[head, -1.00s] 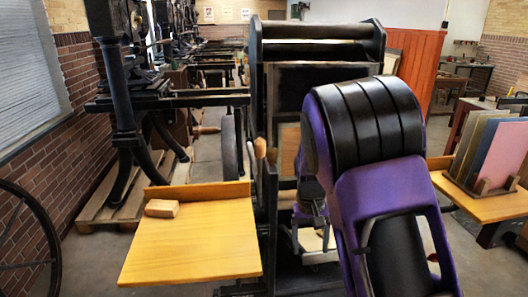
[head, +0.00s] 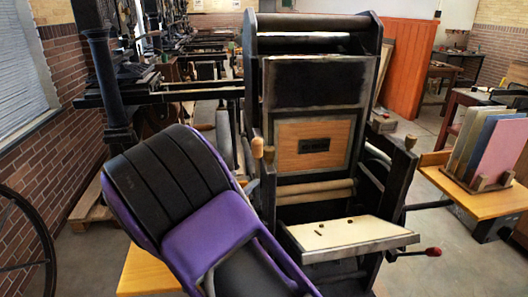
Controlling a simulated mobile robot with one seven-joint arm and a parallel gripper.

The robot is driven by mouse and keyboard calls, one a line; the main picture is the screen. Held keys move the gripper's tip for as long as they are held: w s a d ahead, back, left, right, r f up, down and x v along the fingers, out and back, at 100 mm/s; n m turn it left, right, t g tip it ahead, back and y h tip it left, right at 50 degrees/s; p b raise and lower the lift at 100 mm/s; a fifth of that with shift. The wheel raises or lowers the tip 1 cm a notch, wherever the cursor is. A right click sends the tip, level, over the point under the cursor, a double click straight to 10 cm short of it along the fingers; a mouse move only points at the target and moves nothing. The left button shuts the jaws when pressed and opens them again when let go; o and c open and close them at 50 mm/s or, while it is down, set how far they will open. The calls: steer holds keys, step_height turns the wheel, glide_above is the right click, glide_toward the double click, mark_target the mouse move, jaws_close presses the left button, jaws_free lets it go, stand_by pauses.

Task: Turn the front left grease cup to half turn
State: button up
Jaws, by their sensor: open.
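The hand press (head: 312,80) stands in the middle, with black side frames, upper rollers and a wooden panel. My purple and black arm covers the lower left of the press. My gripper is not seen.
A wooden side table (head: 145,272) is partly behind my arm. Upright coloured boards (head: 494,150) stand on a right shelf. Open floor lies at right.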

mark_target(264, 155)
steer(key=x, duration=1.7)
steer(key=shift+w+a+r+p, duration=0.3)
steer(key=shift+a+p, duration=0.05)
jaws_close()
steer(key=shift+r+m+g+h, duration=0.1)
steer(key=shift+m+g+h, duration=0.95)
steer(key=shift+h, duration=0.55)
steer(key=shift+m+h, duration=0.25)
steer(key=shift+h, duration=0.05)
steer(key=shift+g, duration=0.25)
